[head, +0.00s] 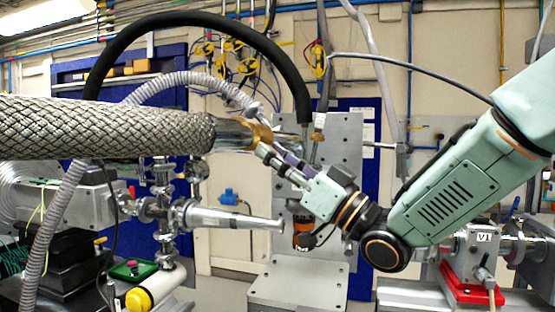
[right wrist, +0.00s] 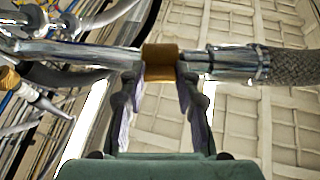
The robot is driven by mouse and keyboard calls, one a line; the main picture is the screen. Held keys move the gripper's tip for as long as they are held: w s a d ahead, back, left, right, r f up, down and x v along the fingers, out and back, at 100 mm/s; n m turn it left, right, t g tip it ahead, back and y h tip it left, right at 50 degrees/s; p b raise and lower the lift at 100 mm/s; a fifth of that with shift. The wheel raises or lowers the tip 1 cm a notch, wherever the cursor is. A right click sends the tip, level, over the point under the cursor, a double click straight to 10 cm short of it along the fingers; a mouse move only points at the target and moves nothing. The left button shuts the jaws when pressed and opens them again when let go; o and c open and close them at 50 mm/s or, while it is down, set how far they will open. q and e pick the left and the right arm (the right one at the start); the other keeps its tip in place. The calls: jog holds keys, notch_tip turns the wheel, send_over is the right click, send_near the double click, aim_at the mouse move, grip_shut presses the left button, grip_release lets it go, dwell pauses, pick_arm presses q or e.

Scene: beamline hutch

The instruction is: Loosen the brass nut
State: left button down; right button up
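The brass nut (head: 262,134) sits on the metal pipe at the end of the braided hose (head: 110,128) in the head view. In the right wrist view the brass nut (right wrist: 160,62) lies between my fingertips, with the steel pipe (right wrist: 80,54) on its left and the hose's metal end fitting (right wrist: 228,64) on its right. My right gripper (head: 270,155) reaches up to the nut from the lower right. In the wrist view its fingers (right wrist: 160,72) close in on both sides of the nut and appear to touch it. My left gripper is not in view.
A black hose (head: 200,20) arches over the pipe, and a grey corrugated hose (head: 190,77) runs behind it. A steel vacuum fitting (head: 225,217) stands below the braided hose. A grey upright plate (head: 340,150) is behind my right gripper.

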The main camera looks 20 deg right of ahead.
jog(key=o, duration=0.5)
jog(key=shift+c, duration=0.2)
jog(key=v, duration=1.2)
dwell(0.4)
jog(key=shift+f, duration=0.1)
dwell(0.4)
